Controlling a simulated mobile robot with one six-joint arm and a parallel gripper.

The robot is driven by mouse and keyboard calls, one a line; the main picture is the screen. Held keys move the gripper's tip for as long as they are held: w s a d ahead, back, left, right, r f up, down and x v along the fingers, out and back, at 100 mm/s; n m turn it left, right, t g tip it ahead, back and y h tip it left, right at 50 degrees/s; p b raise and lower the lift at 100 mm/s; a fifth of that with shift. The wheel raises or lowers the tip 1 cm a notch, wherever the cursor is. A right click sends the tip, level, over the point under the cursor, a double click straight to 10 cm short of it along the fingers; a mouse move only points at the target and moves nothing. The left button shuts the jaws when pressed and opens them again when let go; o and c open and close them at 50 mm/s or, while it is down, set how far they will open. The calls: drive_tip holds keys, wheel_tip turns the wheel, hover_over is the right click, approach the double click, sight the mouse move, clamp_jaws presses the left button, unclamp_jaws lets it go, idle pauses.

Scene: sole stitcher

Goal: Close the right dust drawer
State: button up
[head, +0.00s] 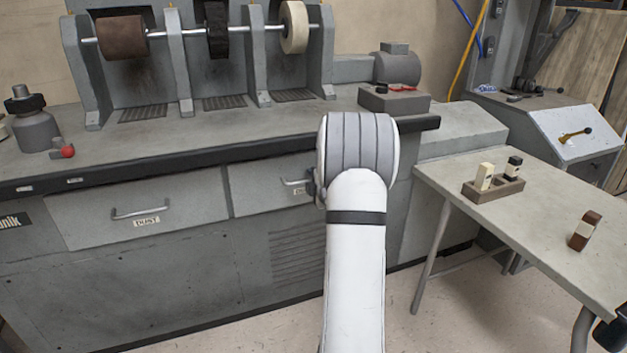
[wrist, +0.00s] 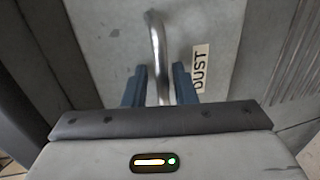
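The right dust drawer (head: 258,190) is a grey front in the bench, partly hidden by my arm in the head view. How far it stands out is not clear. Its metal handle (head: 297,182) shows just left of my arm. In the wrist view, the handle (wrist: 157,50) runs between the two dark blue fingers of my gripper (wrist: 159,82), with small gaps visible on both sides. My gripper is open around the handle. A DUST label (wrist: 200,68) lies right of the fingers on the drawer front (wrist: 105,45). The head view mostly hides my gripper behind the arm.
The left dust drawer (head: 140,207) with its own handle sits beside it. The bench top's dark edge (head: 200,158) runs above both drawers. A side table (head: 535,215) with a small block holder (head: 493,190) stands at the right. Bare floor (head: 455,290) lies below.

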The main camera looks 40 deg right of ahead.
drive_tip(key=p+v, duration=0.2)
drive_tip(key=v, duration=0.5)
drive_tip(key=shift+s+a, duration=0.25)
drive_tip(key=shift+s, duration=0.1)
drive_tip(key=s+a+r+m+g+p, duration=0.3)
drive_tip(key=a+r+m+p, duration=0.1)
drive_tip(key=a+r+p, duration=0.6)
drive_tip(key=s+a+r+m+g+p, duration=0.2)
drive_tip(key=a+r+m+g+p, duration=0.15)
drive_tip(key=a+r+p, duration=0.65)
drive_tip(key=s+a+r+m+g+y+p, duration=0.2)
drive_tip(key=s+a+r+m+g+p, duration=0.1)
drive_tip(key=s+a+r+p, duration=0.3)
drive_tip(key=s+a+r+m+g+y+p, duration=0.2)
drive_tip(key=s+a+r+p, duration=0.5)
drive_tip(key=s, duration=0.8)
drive_tip(key=a+r+m+g, duration=0.1)
drive_tip(key=a+r+m, duration=0.1)
drive_tip(key=a+r, duration=0.1)
drive_tip(key=shift+s+r, duration=0.2)
